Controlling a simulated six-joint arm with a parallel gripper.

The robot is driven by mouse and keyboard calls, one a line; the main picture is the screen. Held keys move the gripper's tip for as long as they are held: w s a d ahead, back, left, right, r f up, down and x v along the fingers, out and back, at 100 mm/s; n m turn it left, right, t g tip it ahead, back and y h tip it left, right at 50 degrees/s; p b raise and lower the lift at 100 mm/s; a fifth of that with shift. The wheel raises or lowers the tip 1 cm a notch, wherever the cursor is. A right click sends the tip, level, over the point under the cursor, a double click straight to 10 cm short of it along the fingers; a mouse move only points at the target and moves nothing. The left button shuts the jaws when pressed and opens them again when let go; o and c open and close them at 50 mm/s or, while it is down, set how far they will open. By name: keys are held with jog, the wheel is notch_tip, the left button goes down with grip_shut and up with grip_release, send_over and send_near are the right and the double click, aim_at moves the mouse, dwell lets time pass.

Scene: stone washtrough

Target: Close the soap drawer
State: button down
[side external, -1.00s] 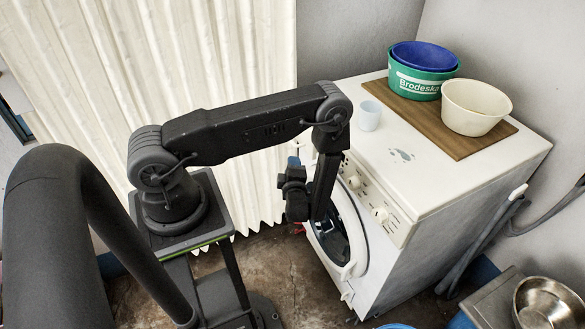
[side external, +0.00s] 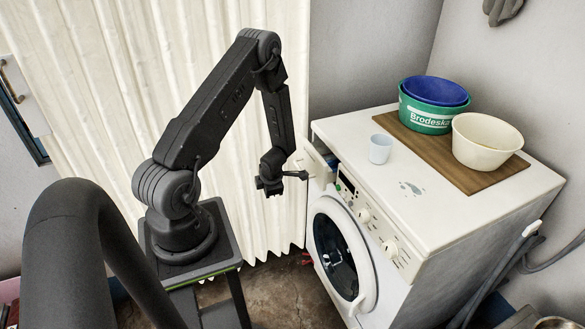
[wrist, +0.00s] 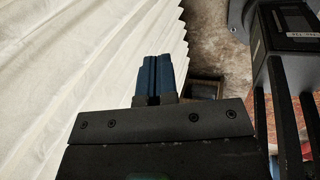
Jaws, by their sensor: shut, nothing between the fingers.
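The soap drawer (side external: 318,168) is a white drawer at the upper left of the washing machine's front in the side external view. It stands pulled out, with a gap behind its front. My gripper (side external: 269,185) is just left of the drawer, in front of the curtain, and appears apart from it. A thin dark part of the wrist reaches right toward the drawer; I cannot tell whether it touches. In the wrist view, the blue fingers of my gripper (wrist: 158,72) are together and empty. The drawer is not visible there.
The washing machine (side external: 440,215) has a round door (side external: 340,250) below the drawer and knobs to its right. On top stand a pale cup (side external: 381,149), a wooden board (side external: 478,181), green and blue tubs (side external: 431,112) and a cream bowl (side external: 486,143). A curtain (side external: 110,85) hangs behind my arm.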

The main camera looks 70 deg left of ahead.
aim_at(309, 165)
jog(key=a+r+n+t+h, duration=0.1)
jog(key=a+r+t+h, duration=0.1)
jog(key=r+t, duration=0.3)
jog(key=a+r+t+h, duration=0.2)
jog(key=a+r, duration=0.1)
jog(key=r, duration=0.3)
jog(key=w+r+x, duration=0.1)
jog(key=w+x, duration=0.1)
jog(key=x, duration=1)
jog(key=shift+w+d+r, duration=0.2)
jog(key=shift+w, duration=0.15)
jog(key=shift+w, duration=2.6)
